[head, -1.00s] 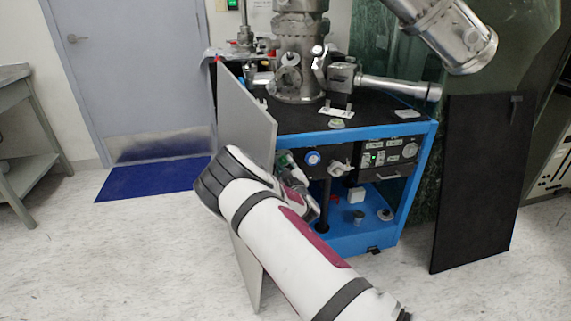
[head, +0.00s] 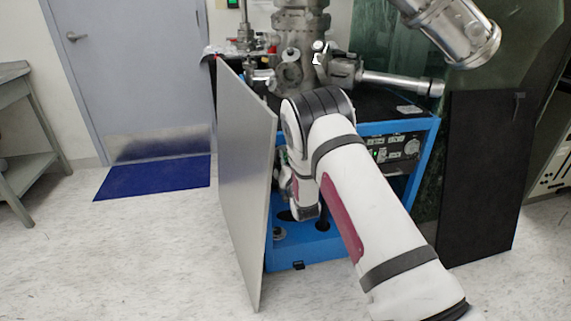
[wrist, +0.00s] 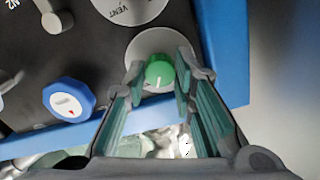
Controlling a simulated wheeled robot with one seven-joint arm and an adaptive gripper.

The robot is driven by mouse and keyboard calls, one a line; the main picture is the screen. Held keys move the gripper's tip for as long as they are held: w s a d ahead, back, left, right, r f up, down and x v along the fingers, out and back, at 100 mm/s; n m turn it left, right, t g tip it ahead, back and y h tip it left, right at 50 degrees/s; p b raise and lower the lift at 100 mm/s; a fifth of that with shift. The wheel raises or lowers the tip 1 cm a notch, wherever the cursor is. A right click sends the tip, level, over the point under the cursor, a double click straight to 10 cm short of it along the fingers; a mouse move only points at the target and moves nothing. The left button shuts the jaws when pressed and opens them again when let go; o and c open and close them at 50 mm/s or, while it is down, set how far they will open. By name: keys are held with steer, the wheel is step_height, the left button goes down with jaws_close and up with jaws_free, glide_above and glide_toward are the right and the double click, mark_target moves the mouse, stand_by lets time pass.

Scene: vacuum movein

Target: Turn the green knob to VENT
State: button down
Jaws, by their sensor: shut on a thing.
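The green knob (wrist: 160,70) sits on a pale round plate (wrist: 141,46) near a blue frame edge in the wrist view. A white line on the knob points toward the picture bottom, slightly left. My gripper (wrist: 160,80) has one finger on each side of the knob and is shut on it. Another pale round plate (wrist: 133,8) at the top edge carries the word VENT, seen upside down. In the head view the knob is hidden behind my arm and the open grey panel, and the gripper cannot be made out.
A blue knob (wrist: 69,100) with a white face is left of the gripper. A grey lever (wrist: 54,20) is at upper left. The grey door panel (head: 245,180) stands open left of my arm. A black panel (head: 480,175) leans at right.

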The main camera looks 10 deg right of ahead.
steer(key=shift+a+f+m+b, duration=0.1)
steer(key=shift+m+b, duration=0.5)
steer(key=shift+m, duration=0.9)
steer(key=c, duration=1.3)
jaws_free()
steer(key=s, duration=1.2)
